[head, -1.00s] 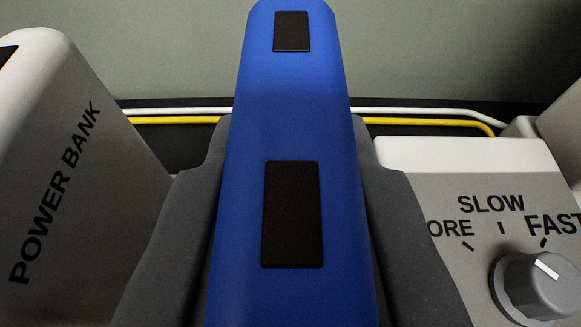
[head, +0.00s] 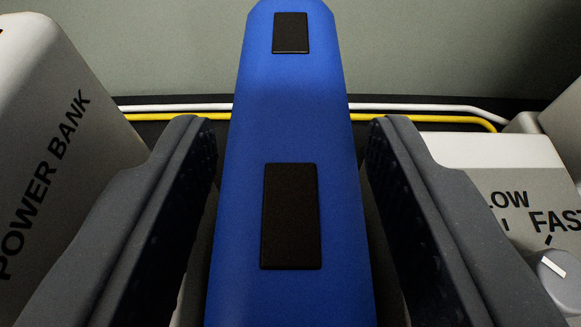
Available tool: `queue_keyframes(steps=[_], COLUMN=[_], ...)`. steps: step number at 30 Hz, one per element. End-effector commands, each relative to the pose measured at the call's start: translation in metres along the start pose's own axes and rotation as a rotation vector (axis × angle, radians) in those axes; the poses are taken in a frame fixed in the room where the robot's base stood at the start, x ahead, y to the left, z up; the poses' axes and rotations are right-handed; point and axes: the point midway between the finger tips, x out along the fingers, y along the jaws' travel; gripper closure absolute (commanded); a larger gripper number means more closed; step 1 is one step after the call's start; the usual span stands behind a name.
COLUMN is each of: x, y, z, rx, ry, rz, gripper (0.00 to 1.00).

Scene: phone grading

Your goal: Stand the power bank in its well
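A blue slab with two black patches, which I take to be the power bank (head: 290,120), stands in the middle of the head view, its lower end cut off by the picture's bottom edge. My gripper (head: 290,140) has one dark grey finger on each side of it. The fingers are open, with a gap between each fingertip and the blue sides. What the slab rests on is hidden, and no well shows clearly under it.
A pale housing (head: 30,110) lettered POWER BANK stands close at the left. A control panel (head: 520,180) with a grey knob (head: 558,272) stands close at the right. White and yellow lines (head: 420,117) run behind, before a grey-green surface.

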Motion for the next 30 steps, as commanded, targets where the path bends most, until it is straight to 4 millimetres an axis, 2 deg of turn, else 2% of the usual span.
queue_keyframes(steps=[7,14,30], x=[-0.002,-0.013,-0.086], y=[0.0,0.0,0.014], z=[-0.007,-0.037,-0.013], rx=[0.001,0.002,-0.002], ry=[0.001,0.003,-0.001], rz=[0.0,0.0,-0.001], gripper=[0.57,0.57,0.57])
